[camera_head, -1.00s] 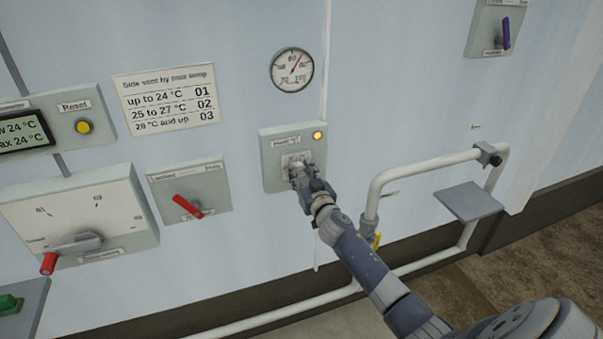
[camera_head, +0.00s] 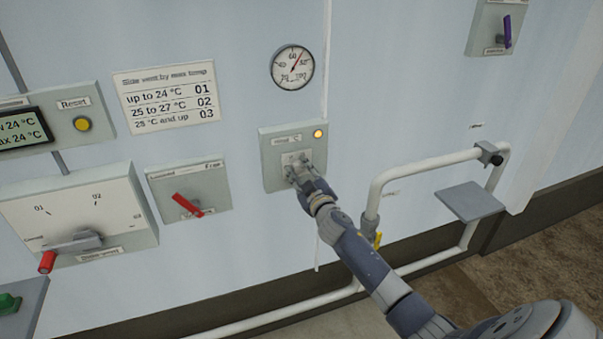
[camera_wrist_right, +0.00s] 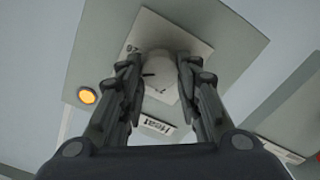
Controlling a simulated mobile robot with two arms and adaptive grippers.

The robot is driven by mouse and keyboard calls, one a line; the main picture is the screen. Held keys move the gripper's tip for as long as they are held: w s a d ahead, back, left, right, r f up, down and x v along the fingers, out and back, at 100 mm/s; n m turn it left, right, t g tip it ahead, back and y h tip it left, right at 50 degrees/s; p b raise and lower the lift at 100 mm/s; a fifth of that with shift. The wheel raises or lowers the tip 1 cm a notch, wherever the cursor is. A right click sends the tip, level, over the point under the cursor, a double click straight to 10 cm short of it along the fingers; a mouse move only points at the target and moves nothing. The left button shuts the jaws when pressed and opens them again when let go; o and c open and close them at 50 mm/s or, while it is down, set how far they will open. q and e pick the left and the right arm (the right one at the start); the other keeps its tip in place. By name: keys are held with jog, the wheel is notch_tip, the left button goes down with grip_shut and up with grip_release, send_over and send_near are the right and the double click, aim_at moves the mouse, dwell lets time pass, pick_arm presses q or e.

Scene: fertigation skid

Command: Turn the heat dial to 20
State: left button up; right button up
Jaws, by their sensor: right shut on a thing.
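The heat dial panel (camera_head: 273,177) is a grey-green box on the wall with a lit amber lamp (camera_head: 318,134) at its upper right. My right gripper (camera_head: 294,166) reaches it from the lower right and covers most of the dial. In the right wrist view the pale round heat dial (camera_wrist_right: 158,70) lies between the two fingers of my right gripper (camera_wrist_right: 157,72), which is shut on it. A label reading Heat (camera_wrist_right: 157,124) and a dark mark on the pale plate show there. The dial's pointer setting cannot be read. My left gripper is not in view.
A round gauge (camera_head: 292,68) hangs above the panel. A red-lever box (camera_head: 189,191) and a larger selector box (camera_head: 82,212) are to the left. A white pipe (camera_head: 420,168) and small grey shelf (camera_head: 472,201) are to the right.

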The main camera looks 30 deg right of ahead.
jog(key=n, duration=0.3)
jog(key=shift+f+n, duration=0.1)
jog(key=shift+n, duration=0.3)
jog(key=n, duration=0.3)
jog(key=shift+a+n+b, duration=0.1)
jog(key=shift+n+b, duration=0.2)
jog(key=shift+n, duration=0.1)
jog(key=n, duration=0.3)
jog(key=shift+n, duration=0.3)
jog(key=n, duration=0.4)
jog(key=shift+f, duration=0.1)
jog(key=n+p, duration=0.1)
jog(key=n, duration=0.6)
jog(key=n+p, duration=0.1)
jog(key=n, duration=0.2)
jog(key=shift+f, duration=0.1)
jog(key=shift+d+n+p, duration=0.2)
jog(key=shift+n+p, duration=0.5)
jog(key=shift+n, duration=1.4)
jog(key=shift+f, duration=0.1)
